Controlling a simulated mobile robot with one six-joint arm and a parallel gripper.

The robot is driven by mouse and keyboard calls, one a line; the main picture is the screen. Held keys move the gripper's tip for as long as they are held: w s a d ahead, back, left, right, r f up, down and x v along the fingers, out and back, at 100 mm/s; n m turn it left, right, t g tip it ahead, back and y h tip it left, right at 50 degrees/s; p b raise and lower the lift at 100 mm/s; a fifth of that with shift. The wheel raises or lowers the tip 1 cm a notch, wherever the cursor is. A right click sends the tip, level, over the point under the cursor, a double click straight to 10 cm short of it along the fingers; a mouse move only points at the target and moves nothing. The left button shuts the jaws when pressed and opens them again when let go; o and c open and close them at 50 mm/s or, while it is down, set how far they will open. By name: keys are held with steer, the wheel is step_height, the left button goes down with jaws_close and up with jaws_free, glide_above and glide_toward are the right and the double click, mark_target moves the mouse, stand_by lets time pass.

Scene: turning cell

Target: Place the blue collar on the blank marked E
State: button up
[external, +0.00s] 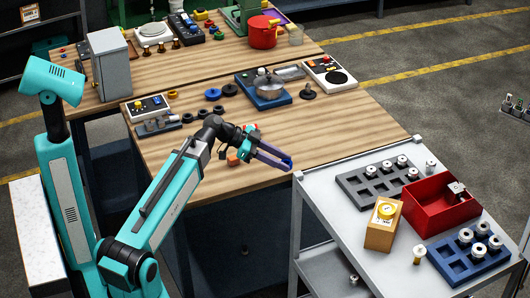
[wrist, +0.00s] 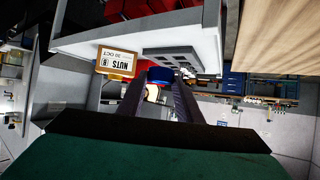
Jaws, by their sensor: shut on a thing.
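A blue collar (wrist: 159,75) sits between the far ends of my two fingers in the wrist view. My gripper (external: 289,164) is shut on it. Silver blanks stand in the grey tray (external: 352,185) and in the blue tray (external: 456,271) on the cart. No letter E is readable on any of them, so I cannot tell which blank is marked E.
The grey cart (external: 325,207) also carries a red bin (external: 425,216), a tan box (external: 380,237) and a small brass-coloured piece (external: 419,255). An orange block (external: 233,160) is near my wrist.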

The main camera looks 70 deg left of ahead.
steer(key=w+d+r+m+g+h, duration=0.2)
steer(key=d+r, duration=0.1)
steer(key=d, duration=1.2)
steer(key=w+d+r+m+g+h, duration=0.2)
steer(key=d+m, duration=0.1)
steer(key=d, duration=1.2)
steer(key=shift+w+d+r, duration=0.15)
steer(key=shift+d+r, duration=0.05)
steer(key=shift+r, duration=0.2)
steer(key=p, duration=0.5)
glide_above(382, 207)
steer(key=shift+f, duration=0.7)
steer(key=shift+w, duration=0.15)
steer(key=shift+f, duration=0.15)
steer(key=shift+f+p, duration=1)
steer(key=shift+f, duration=0.7)
steer(key=shift+f, duration=0.15)
